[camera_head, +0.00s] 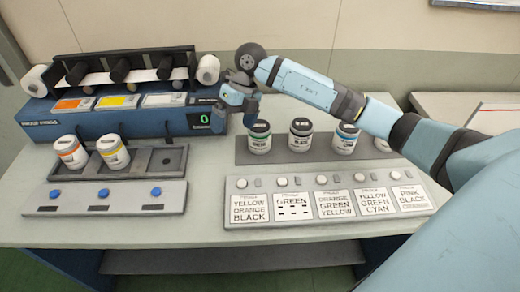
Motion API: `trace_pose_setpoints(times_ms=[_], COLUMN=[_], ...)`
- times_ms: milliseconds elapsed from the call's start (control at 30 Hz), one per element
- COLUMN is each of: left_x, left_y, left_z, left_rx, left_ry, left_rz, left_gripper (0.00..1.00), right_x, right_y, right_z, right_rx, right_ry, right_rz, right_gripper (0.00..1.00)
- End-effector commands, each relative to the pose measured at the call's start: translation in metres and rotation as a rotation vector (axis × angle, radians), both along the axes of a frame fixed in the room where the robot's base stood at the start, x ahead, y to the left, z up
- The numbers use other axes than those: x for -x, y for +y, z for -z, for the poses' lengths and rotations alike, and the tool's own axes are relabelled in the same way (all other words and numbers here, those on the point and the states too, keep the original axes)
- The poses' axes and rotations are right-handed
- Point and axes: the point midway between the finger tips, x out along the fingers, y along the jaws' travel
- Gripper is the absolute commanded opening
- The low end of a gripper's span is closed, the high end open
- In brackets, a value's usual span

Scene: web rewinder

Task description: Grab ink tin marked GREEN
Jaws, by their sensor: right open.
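The ink tin marked GREEN (259,138), white with a dark lid and a green band, stands upright at the left end of a dark mat (245,156). My right gripper (233,121) is open and empty, pointing down behind and to the left of this tin. The near finger looks close to the tin's lid, but I cannot tell whether they touch. A tin marked BLACK (300,136) stands to its right, then a blue-banded tin (345,139). Another tin (382,146) is partly hidden by my right arm. My left gripper is not in view.
An orange tin (70,153) and a yellow tin (112,153) stand in a dark tray (170,160) at left. The blue rewinder (150,121) stands behind it, its display showing 0. A panel with buttons and colour-name cards (293,207) lies in front of the mat.

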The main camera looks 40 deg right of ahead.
Motion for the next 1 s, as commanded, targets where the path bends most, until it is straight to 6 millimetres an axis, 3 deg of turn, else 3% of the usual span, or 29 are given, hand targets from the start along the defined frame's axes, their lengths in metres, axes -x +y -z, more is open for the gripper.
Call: trace_pose_setpoints(times_ms=[33, 100, 267, 367, 700, 1000], left_x=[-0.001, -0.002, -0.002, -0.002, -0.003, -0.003], left_y=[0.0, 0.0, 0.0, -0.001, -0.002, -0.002], left_z=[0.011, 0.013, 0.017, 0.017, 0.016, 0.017], left_rx=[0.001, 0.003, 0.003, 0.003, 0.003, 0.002], left_ry=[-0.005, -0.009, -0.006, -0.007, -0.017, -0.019], left_rz=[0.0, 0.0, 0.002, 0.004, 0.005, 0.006], left_gripper=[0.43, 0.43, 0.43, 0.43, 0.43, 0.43], right_x=[-0.011, -0.019, -0.025, -0.025, -0.025, -0.024], right_y=[-0.026, -0.054, -0.086, -0.09, -0.089, -0.09], right_z=[-0.002, -0.011, -0.024, -0.014, 0.047, 0.067], right_rx=[0.117, 0.243, 0.387, 0.406, 0.401, 0.399], right_ry=[-0.016, -0.024, -0.028, -0.024, -0.026, -0.026], right_rz=[0.032, 0.077, 0.14, 0.148, 0.146, 0.145], right_gripper=[1.0, 1.0, 1.0, 1.0, 1.0, 1.0])
